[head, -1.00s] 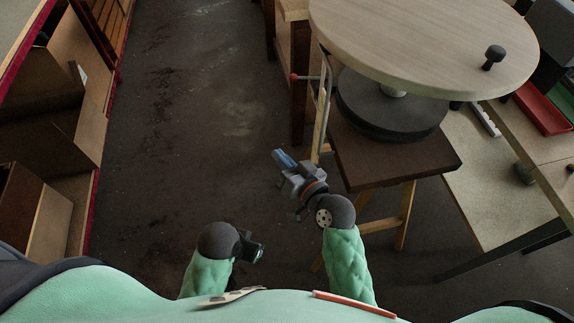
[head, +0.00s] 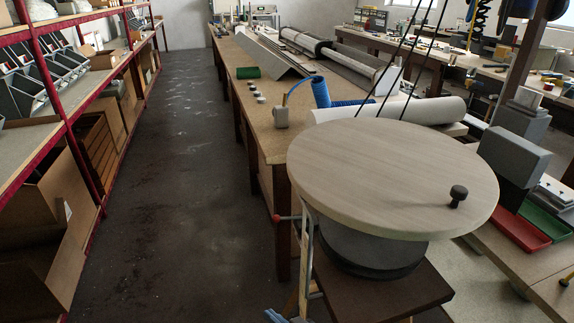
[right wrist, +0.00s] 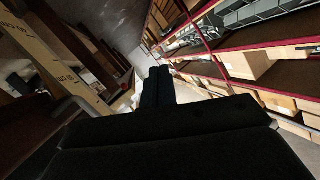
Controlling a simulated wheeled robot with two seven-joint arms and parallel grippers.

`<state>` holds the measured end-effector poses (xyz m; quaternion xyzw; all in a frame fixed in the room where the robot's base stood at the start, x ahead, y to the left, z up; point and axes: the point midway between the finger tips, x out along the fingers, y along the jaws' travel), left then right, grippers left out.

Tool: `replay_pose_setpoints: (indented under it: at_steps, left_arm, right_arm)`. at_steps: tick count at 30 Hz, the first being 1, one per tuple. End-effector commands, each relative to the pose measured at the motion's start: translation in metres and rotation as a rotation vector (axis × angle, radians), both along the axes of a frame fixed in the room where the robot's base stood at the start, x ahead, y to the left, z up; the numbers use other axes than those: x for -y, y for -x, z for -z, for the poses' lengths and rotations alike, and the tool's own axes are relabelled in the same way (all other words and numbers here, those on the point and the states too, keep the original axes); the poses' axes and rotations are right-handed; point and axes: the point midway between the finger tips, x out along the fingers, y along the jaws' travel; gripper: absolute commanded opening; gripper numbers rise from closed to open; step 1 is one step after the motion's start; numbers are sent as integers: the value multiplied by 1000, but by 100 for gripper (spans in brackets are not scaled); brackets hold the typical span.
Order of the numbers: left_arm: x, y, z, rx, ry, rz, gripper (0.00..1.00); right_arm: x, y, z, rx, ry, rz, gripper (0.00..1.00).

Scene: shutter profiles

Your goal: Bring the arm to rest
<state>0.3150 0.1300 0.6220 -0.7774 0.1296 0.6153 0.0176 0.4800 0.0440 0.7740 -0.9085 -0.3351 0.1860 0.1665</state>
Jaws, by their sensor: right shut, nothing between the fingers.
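Only the blue-grey tip of my right gripper (head: 274,316) shows, at the bottom edge of the head view, left of the round table's stand. In the right wrist view its dark fingers (right wrist: 158,84) lie together with nothing between them. They point over the floor, with the shelving to the right. The rest of my right arm is out of the head view. My left gripper is not in view.
A round wooden turntable (head: 390,170) with a black knob stands close by at right on a dark stool (head: 385,292). A red-ended clamp (head: 287,218) is near my right gripper. Red shelving (head: 70,135) lines the left. The aisle floor (head: 185,190) is clear.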

Motion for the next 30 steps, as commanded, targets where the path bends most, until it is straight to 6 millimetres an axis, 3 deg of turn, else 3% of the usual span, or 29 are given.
replay_pose_setpoints:
  at_steps: [7, 10, 18, 30]
  left_arm:
    - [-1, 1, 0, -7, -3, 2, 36]
    - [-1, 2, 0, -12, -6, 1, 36]
    - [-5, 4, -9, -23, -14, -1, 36]
    - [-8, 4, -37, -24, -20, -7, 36]
  right_arm:
    - [-3, 20, 31, -164, 94, -72, 0]
    - [10, 32, 51, -274, 206, -92, 0]
    - [75, 66, 86, -531, 469, -42, 0]
    - [169, 129, 94, -766, 687, 89, 0]
